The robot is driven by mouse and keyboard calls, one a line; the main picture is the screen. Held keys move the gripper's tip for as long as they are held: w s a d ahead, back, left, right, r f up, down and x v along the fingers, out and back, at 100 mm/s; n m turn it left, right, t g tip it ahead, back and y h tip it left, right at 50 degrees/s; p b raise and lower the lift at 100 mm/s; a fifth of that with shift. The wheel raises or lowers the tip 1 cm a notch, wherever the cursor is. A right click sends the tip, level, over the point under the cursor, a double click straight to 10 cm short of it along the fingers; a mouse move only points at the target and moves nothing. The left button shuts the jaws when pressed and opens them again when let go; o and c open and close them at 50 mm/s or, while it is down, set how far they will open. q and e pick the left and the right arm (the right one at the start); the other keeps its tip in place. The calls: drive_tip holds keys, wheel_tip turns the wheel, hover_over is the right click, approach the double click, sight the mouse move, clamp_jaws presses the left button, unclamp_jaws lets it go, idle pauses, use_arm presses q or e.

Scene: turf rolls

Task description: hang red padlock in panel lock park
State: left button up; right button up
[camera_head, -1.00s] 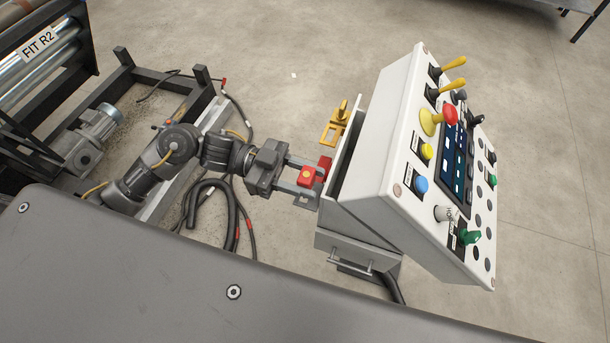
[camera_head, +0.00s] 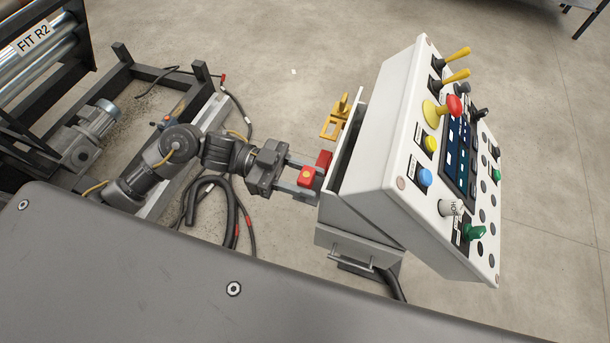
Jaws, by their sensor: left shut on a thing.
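My left gripper (camera_head: 303,181) is shut on the red padlock (camera_head: 306,177), a small red block with a yellow dot on its top face. It holds the padlock beside the left side of the white control panel (camera_head: 392,150). A second red piece (camera_head: 324,159) shows just past the fingertips, at the panel's edge; I cannot tell whether it belongs to the padlock or the panel. A yellow bracket (camera_head: 335,119) sticks out from the same side, farther up. I cannot make out a shackle or the lock park. My right gripper is not in view.
The panel carries yellow levers, a red mushroom button (camera_head: 453,104), coloured buttons and a screen. A grey box with a handle (camera_head: 345,258) sits below it. Black cables (camera_head: 232,215) lie on the floor near my arm. A dark surface (camera_head: 150,265) fills the front left.

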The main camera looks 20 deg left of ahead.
use_arm(q)
drive_tip(key=shift+f, duration=0.3)
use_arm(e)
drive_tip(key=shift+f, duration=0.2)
use_arm(q)
drive_tip(key=o, duration=1.1)
drive_tip(key=a+b, duration=0.2)
drive_tip(key=a, duration=0.8)
drive_tip(key=shift+w+a+b, duration=0.35)
drive_tip(key=shift+a, duration=0.05)
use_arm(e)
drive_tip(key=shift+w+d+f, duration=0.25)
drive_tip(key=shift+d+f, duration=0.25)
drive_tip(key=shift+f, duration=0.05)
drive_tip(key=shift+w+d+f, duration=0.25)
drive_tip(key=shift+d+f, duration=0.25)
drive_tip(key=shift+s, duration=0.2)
